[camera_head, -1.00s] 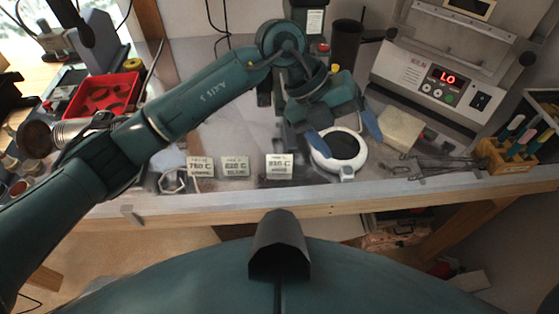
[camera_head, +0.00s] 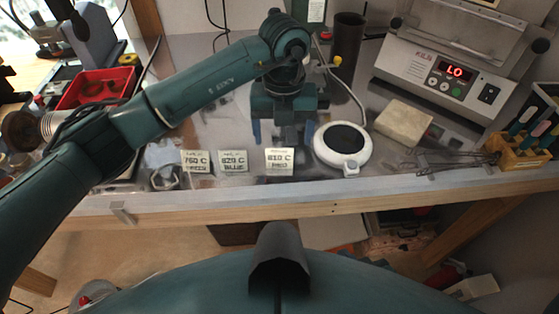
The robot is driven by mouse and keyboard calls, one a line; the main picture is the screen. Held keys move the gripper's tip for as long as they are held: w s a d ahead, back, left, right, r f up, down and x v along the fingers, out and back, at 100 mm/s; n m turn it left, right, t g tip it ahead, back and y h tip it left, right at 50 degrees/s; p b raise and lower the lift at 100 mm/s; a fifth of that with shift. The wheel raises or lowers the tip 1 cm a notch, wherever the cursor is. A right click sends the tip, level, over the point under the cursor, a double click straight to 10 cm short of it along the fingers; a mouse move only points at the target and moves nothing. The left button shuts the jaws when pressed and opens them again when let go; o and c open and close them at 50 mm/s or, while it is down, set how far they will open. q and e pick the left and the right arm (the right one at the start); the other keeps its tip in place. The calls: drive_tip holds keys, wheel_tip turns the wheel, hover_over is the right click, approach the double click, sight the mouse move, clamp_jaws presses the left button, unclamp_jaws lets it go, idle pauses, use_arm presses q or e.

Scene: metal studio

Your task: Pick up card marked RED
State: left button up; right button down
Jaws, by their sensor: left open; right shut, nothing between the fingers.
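Three small pale cards stand in a row near the front edge of the bench. The card marked RED (camera_head: 280,161), reading "810 C", is the rightmost. The card marked BLUE (camera_head: 233,161), reading "820 C", is in the middle. A third card (camera_head: 196,161), reading "760 C", is at the left; its lower word is hard to read. My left gripper (camera_head: 282,133) is open and empty, its blue fingers spread just behind the RED card in the picture. I cannot tell its height above the bench. My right gripper is out of view.
A white round device with a dark top (camera_head: 343,143) sits just right of the RED card. A red tray (camera_head: 100,88) is at the back left.

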sight(279, 150)
use_arm(q)
drive_tip(key=f, duration=0.1)
drive_tip(key=f+b, duration=0.1)
drive_tip(key=f, duration=0.1)
drive_tip(key=f+b, duration=0.1)
drive_tip(key=f, duration=0.1)
drive_tip(key=shift+s+a, duration=0.15)
drive_tip(key=shift+a, duration=0.2)
drive_tip(key=shift+r, duration=0.1)
drive_tip(key=c, duration=1)
